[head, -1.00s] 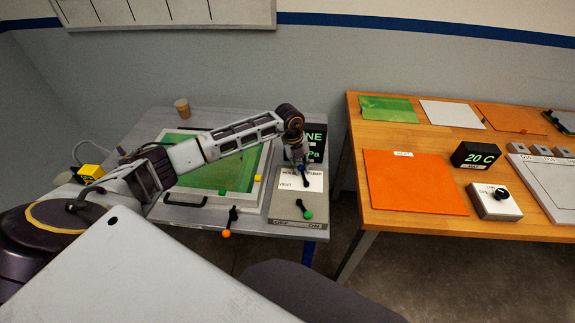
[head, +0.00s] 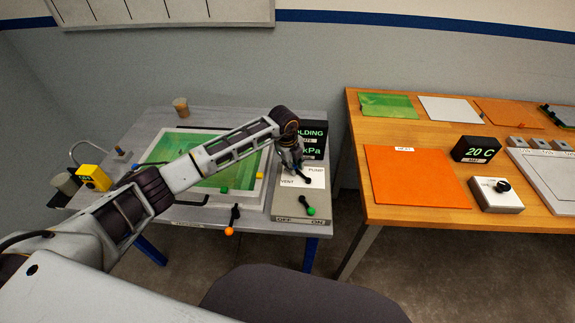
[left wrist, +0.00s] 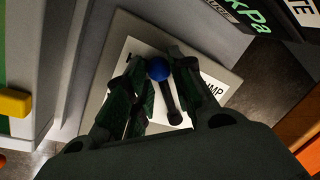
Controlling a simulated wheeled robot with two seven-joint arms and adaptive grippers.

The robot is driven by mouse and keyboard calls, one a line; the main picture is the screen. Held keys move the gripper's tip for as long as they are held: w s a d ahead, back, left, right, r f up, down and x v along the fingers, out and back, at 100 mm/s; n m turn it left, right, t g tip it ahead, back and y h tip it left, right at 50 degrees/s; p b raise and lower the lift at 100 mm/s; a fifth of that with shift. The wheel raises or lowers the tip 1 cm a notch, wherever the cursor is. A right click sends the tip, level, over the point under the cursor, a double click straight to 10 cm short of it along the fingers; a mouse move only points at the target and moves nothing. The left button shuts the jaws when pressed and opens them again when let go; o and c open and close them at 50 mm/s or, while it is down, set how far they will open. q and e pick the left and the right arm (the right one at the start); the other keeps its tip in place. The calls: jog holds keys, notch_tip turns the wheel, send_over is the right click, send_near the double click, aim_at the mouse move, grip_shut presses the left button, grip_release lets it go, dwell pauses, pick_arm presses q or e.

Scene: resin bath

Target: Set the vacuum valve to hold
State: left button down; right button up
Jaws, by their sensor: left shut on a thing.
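The vacuum valve has a dark lever (left wrist: 171,100) with a blue knob (left wrist: 158,69), over a white label plate (head: 314,174) reading VENT and PUMP. My left gripper (head: 292,168) is shut on the blue knob; its fingers flank the knob in the left wrist view (left wrist: 158,60). The lever runs from its pivot to the knob, which lies by the partly hidden word at the plate's upper edge, between the plate's two sides. The black display (head: 312,138) behind reads HOLDING in green, with a partly hidden kPa line. My right gripper is not in view.
A green-knobbed switch (head: 307,206) marked OFF and ON sits just in front of the valve. An orange-knobbed lever (head: 233,220) hangs at the table's front edge. The framed green panel (head: 185,155) lies left. A wooden table (head: 420,222) stands right across a gap.

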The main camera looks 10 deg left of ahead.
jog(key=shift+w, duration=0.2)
pick_arm(q)
jog(key=c, duration=1.7)
grip_release()
jog(key=shift+o, duration=0.9)
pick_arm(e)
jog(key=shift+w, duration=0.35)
pick_arm(q)
jog(key=shift+s+a+r, duration=0.1)
jog(key=shift+r, duration=0.65)
notch_tip(320, 180, up, 10)
jog(key=s+a, duration=0.1)
jog(key=shift+s, duration=0.35)
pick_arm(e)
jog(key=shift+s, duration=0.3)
pick_arm(q)
jog(key=shift+a, duration=0.1)
